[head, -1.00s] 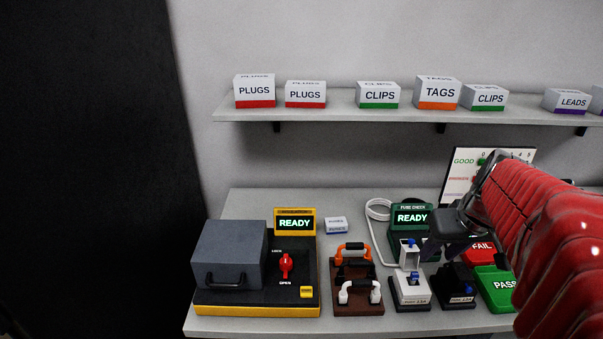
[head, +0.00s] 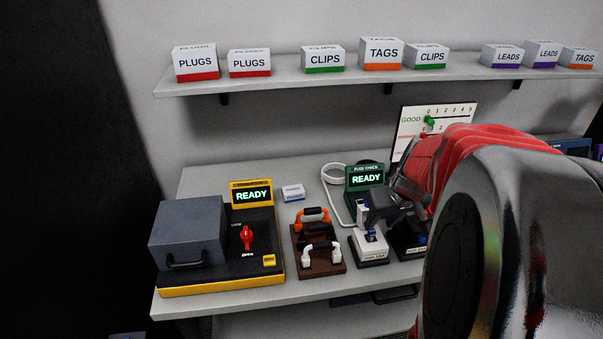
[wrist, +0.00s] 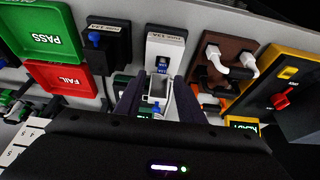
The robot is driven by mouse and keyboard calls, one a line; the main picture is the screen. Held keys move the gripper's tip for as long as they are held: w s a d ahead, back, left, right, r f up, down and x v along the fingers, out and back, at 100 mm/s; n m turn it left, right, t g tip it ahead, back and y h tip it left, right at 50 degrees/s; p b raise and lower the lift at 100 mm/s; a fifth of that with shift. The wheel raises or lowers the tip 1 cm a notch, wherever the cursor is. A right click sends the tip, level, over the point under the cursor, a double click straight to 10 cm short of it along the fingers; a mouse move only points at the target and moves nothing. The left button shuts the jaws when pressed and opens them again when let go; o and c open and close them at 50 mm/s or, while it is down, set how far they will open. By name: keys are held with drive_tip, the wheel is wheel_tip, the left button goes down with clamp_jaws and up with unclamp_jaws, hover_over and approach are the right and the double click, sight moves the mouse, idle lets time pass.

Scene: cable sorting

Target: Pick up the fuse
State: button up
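A white fuse holder (head: 369,248) stands on the bench with a white upright part at its back. A small blue piece, apparently the fuse (wrist: 162,65), sits in it. A black holder (wrist: 106,48) beside it carries another blue piece (wrist: 96,38). My gripper (wrist: 158,88) is open, its two dark fingers spread on either side of the white upright part in the wrist view. Nothing is visibly clamped. In the head view my gripper (head: 385,208) is at the white holder, partly hiding it and the black holder.
A brown rack (head: 318,262) with orange and white handles stands left of the white holder. Further left is a yellow-edged tester (head: 222,285) with a grey lid. Behind is a green READY fuse checker (head: 365,178). Green PASS (wrist: 45,30) and red FAIL (wrist: 62,77) trays lie beyond the black holder.

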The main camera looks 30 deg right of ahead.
sight(373, 232)
drive_tip(key=shift+f, duration=0.2)
drive_tip(key=shift+x, duration=2.55)
drive_tip(key=shift+a, duration=0.15)
clamp_jaws()
